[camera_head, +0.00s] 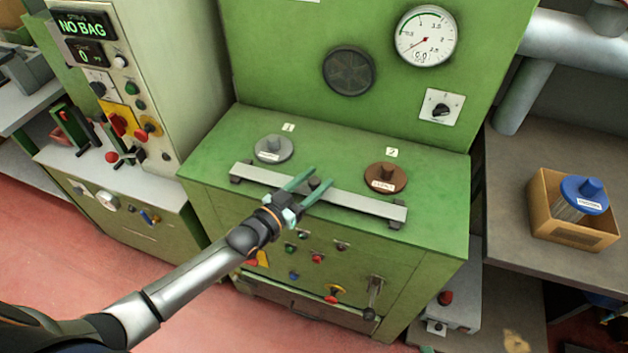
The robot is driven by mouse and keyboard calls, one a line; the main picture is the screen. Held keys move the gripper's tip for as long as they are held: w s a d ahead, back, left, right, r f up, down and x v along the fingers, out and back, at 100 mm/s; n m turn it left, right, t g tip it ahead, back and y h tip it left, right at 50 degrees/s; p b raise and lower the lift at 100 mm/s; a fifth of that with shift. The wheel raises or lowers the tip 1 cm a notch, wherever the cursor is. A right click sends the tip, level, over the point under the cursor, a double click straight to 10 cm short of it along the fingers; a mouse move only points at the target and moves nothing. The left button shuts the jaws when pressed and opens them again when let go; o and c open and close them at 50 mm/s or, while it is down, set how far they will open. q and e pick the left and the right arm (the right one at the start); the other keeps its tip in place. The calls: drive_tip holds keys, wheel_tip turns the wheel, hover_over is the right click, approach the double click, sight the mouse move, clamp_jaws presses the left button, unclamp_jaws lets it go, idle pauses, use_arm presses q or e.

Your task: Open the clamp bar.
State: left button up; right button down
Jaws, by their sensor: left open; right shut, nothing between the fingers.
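The clamp bar (362,203), a long pale metal strip, lies across the top of the green machine (432,175), in front of two round stoppers. A dark bracket or foot shows near each end. A small dark knob (314,183) stands at its middle. My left gripper (322,177) is open over the bar's middle, its two green fingers on either side of the knob. I cannot tell whether they touch it. At the bottom edge a small green tip, seemingly of my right gripper (427,349), just shows; the rest is out of frame.
Behind the bar sit a grey stopper (273,149) by label 1 and a brown stopper (386,178) by label 2. A gauge (426,37) is on the back panel. A cardboard box (545,222) with a blue-topped piece (584,190) stands on the right table. A control cabinet (160,60) stands left.

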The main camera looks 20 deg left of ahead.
use_arm(q)
drive_tip(key=shift+o, duration=0.9)
drive_tip(key=shift+s, duration=0.1)
drive_tip(key=v, duration=1.2)
drive_tip(key=shift+s+a, duration=0.1)
drive_tip(key=shift+s, duration=0.1)
drive_tip(key=s+d+f+n+g+y, duration=0.1)
drive_tip(key=s+d+f+g+y, duration=0.1)
drive_tip(key=s+f, duration=0.5)
drive_tip(key=s+d+f+n+g+y, duration=0.1)
drive_tip(key=s+d+f+g+y, duration=0.1)
drive_tip(key=s+f+g, duration=0.3)
wheel_tip(320, 180, down, 3)
drive_tip(key=shift+s+f+n+y, duration=0.1)
drive_tip(key=shift+s+n+y, duration=0.4)
drive_tip(key=shift+s, duration=0.4)
